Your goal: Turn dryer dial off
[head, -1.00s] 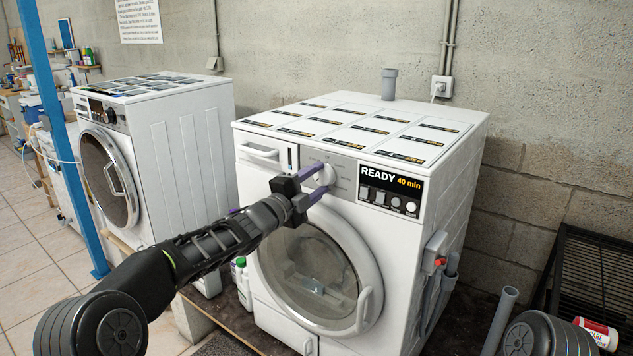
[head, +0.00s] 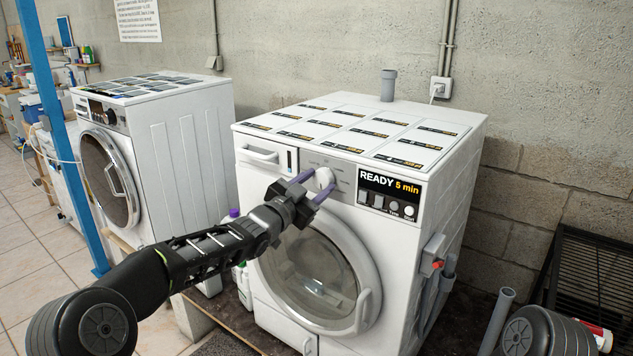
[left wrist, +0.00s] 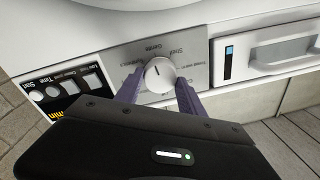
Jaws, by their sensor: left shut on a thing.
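The white dryer (head: 410,210) stands on the right, its display (head: 389,188) reading "READY 5 min". Its round white dial (head: 325,179) is on the grey panel left of the display. My left gripper (head: 309,187) reaches it from the lower left, and its purple fingers are closed on opposite sides of the dial. In the left wrist view the dial (left wrist: 159,75) sits between the two finger tips, with a dark pointer mark on its face. Printed words surround the dial, too small to read surely. My right gripper is out of view.
A second white machine (head: 180,135) stands on the left beside a blue post (head: 55,110). Bottles (head: 243,280) stand low between the machines. A grey box with a red switch (head: 437,263) is on the dryer's side. A black rack (head: 590,270) is at right.

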